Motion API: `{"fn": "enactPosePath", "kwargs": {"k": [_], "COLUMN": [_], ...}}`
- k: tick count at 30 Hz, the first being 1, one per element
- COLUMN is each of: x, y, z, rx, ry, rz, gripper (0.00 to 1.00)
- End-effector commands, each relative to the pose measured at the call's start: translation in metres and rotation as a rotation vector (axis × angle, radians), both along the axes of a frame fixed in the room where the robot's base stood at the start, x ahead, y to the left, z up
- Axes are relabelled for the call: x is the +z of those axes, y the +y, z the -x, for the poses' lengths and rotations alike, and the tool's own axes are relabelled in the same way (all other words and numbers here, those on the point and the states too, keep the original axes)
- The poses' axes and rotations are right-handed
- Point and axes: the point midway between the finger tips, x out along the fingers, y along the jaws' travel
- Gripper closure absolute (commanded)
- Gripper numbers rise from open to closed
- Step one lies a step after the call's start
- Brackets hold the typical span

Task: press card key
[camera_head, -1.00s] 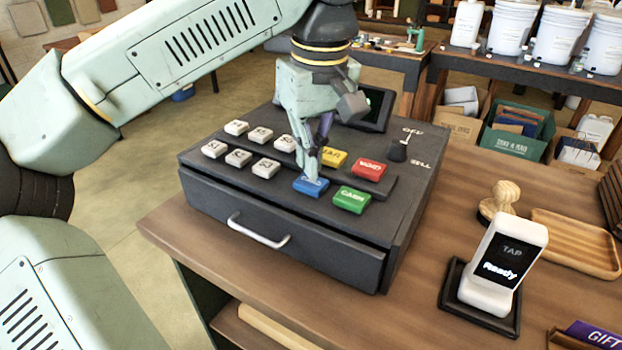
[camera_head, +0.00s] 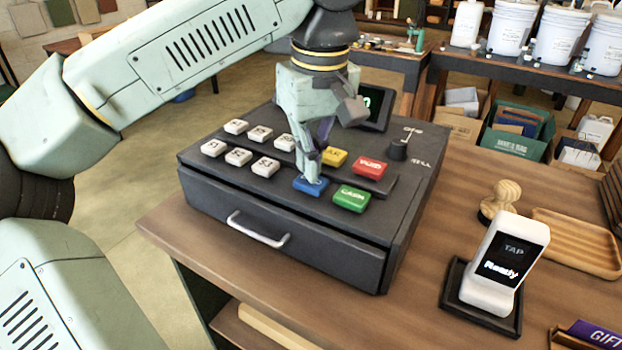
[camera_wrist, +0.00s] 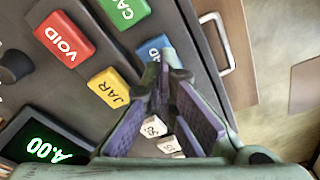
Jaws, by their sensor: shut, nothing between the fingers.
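The blue key (camera_head: 311,187) is on the front row of the dark cash register (camera_head: 300,238), left of the green CASH key (camera_head: 351,199). Its lettering is mostly covered by my gripper. My gripper (camera_head: 308,177) is shut and empty, pointing down, with its fingertips at the blue key and seemingly touching it. In the wrist view the blue key (camera_wrist: 152,50) lies just beyond the closed fingertips (camera_wrist: 160,68). The yellow JAR key (camera_head: 333,158) and red VOID key (camera_head: 369,168) sit behind it. The register display (camera_wrist: 45,148) reads 4.00.
A white card reader (camera_head: 503,265) showing "TAP Ready" stands on the counter at right. A wooden stamp (camera_head: 500,202) and a wooden tray (camera_head: 577,243) are near it. White number keys (camera_head: 239,156) lie left of my gripper. The drawer handle (camera_head: 258,230) sticks out in front.

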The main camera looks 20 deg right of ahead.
Motion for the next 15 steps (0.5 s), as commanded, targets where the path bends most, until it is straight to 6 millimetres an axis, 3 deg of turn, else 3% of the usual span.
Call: {"fn": "enactPosePath", "kwargs": {"k": [15], "x": [-0.0084], "y": [0.0], "z": [-0.0001], "rx": [0.0], "ry": [0.001], "rz": [0.0], "gripper": [1.0]}}
